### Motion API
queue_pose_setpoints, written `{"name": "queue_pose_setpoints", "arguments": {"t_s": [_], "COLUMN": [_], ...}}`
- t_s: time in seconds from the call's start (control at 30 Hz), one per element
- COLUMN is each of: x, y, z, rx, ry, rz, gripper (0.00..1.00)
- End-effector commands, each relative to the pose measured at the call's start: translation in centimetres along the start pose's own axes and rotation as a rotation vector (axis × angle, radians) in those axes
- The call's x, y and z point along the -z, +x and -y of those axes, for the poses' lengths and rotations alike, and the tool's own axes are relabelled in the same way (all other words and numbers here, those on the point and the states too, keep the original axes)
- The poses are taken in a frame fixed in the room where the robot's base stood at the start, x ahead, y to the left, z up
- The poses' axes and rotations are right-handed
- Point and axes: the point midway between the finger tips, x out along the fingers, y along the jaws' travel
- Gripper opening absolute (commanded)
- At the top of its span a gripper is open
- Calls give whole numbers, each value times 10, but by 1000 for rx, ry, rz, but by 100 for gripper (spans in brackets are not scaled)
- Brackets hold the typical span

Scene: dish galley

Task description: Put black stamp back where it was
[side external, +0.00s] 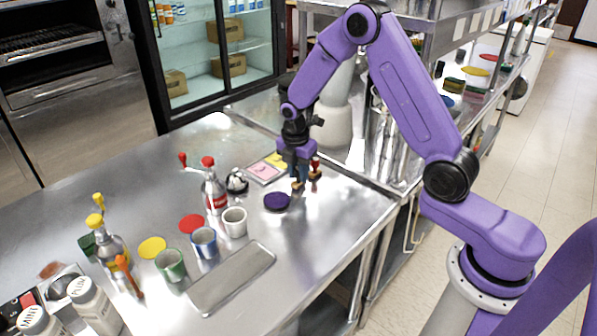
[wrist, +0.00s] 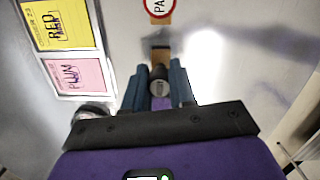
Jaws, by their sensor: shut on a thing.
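My gripper (side external: 298,186) is low over the steel counter, right of the cards. In the wrist view its two blue-grey fingers (wrist: 160,88) are shut on the black stamp (wrist: 158,86), whose dark round knob sits between them. Its wooden base (wrist: 160,56) shows beyond the fingertips. In the side view the stamp is mostly hidden by the fingers, and I cannot tell whether its base touches the counter. A red-handled stamp (side external: 315,168) stands just right of the gripper; its round red-rimmed top (wrist: 159,8) is at the wrist view's top edge.
A pink card (side external: 265,172) and a yellow card (side external: 278,159) lie left of the gripper. A dark purple disc (side external: 277,201) lies close in front. A bell (side external: 237,181), bottles, cups and a grey tray (side external: 232,277) are farther left. The counter's right edge is clear.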

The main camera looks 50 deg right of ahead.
Motion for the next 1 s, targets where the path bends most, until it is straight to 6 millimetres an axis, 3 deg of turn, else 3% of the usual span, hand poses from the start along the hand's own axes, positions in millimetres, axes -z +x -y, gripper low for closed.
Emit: {"name": "queue_pose_setpoints", "arguments": {"t_s": [0.43,0.47,0.5,0.53,0.87,1.0], "x": [1,1,1,1,1,0], "y": [6,6,5,5,4,-9], "z": [0,0,0,0,0,-1], "rx": [-1,-1,-1,-1,-2,-5], "ry": [1,1,1,1,1,0], "rz": [0,0,0,0,0,1], "gripper": [6,32,45,51,51,51]}}
